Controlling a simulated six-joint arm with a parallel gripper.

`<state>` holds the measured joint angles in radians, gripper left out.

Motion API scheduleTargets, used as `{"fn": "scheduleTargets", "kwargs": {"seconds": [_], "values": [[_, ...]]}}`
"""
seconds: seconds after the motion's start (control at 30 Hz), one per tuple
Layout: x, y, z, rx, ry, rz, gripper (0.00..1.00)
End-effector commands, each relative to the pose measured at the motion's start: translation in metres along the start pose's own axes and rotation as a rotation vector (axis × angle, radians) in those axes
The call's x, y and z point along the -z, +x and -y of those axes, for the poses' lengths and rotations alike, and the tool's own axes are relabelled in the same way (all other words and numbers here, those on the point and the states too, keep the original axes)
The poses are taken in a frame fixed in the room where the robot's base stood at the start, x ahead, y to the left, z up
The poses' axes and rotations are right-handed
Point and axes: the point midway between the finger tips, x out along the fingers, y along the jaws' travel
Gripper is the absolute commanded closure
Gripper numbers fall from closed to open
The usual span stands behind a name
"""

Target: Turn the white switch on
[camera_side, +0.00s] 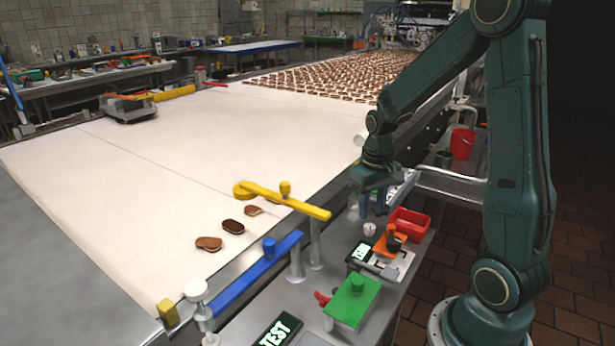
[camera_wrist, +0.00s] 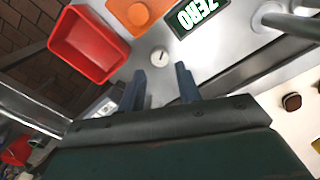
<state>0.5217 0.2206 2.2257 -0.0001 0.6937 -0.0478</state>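The white switch is a small round white knob with a dark mark on its top. In the side view the white switch (camera_side: 369,229) stands on the grey metal bench, just below my gripper (camera_side: 372,212). In the wrist view the white switch (camera_wrist: 159,57) lies just beyond the fingertips, roughly centred between them. My gripper (camera_wrist: 160,74) is open, with two blue-grey fingers apart and nothing between them. The fingers point down and do not appear to touch the switch.
A red tray (camera_wrist: 90,45) and an orange block with a knob (camera_wrist: 138,12) sit close to the switch. A "ZERO" display (camera_wrist: 198,16) is on the other side. A yellow lever (camera_side: 290,202) and the pale conveyor (camera_side: 180,160) lie left of my gripper.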

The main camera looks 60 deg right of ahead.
Motion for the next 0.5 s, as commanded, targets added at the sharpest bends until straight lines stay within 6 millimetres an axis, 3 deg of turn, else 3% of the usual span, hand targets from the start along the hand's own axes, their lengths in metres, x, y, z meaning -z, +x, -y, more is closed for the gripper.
{"fn": "scheduleTargets", "kwargs": {"seconds": [0.3, 0.5], "values": [[0.001, -0.053, 0.0, 0.0, 0.0, -0.004, 0.66], [0.001, -0.078, 0.0, 0.0, 0.0, -0.003, 0.66]]}}
